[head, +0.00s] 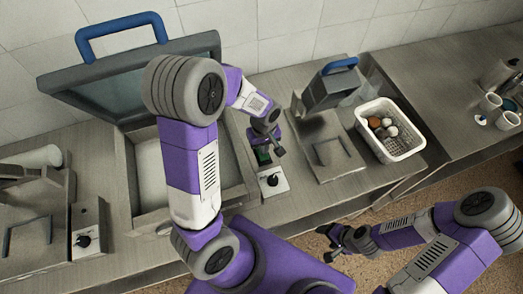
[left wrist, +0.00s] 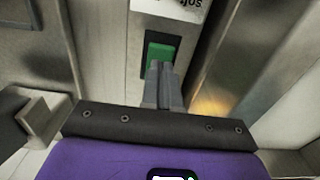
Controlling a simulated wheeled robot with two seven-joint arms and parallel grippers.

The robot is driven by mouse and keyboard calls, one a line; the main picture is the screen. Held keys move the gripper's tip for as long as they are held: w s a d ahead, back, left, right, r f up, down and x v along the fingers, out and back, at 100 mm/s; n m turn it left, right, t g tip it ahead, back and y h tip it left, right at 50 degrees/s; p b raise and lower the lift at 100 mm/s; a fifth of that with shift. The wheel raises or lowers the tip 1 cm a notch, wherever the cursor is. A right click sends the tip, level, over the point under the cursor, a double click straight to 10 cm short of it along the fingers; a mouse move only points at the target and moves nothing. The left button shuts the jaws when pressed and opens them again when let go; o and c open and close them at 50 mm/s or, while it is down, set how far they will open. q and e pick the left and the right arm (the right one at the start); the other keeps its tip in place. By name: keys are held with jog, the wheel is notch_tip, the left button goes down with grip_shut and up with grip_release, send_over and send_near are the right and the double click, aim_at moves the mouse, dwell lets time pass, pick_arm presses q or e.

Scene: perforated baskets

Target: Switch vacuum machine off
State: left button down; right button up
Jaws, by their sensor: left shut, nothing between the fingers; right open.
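The vacuum machine (head: 128,160) stands at the left of centre with its blue-handled lid (head: 130,72) raised. A green switch (head: 263,156) sits on its right side panel, partly hidden by my left gripper (head: 275,148). In the left wrist view the green switch (left wrist: 160,54) sits in a dark frame. My left gripper (left wrist: 163,72) is shut and empty there, its fingertips over the lower edge of the switch. I cannot tell whether they touch it. My right gripper (head: 337,239) is open and empty in front of the counter, far from the machine.
A black knob (head: 272,180) is on the panel in front of the switch. A white perforated basket (head: 405,150) with several round items stands to the right, beside a grey device with a blue handle (head: 340,64). Cups (head: 490,103) stand at the far right.

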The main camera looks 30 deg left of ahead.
pick_arm(q)
jog(key=shift+f+b, duration=1.1)
jog(key=shift+f, duration=0.25)
dwell(0.9)
jog(key=shift+r, duration=0.15)
jog(key=shift+r+p, duration=2.9)
jog(key=shift+r, duration=0.55)
jog(key=shift+d+f, duration=0.1)
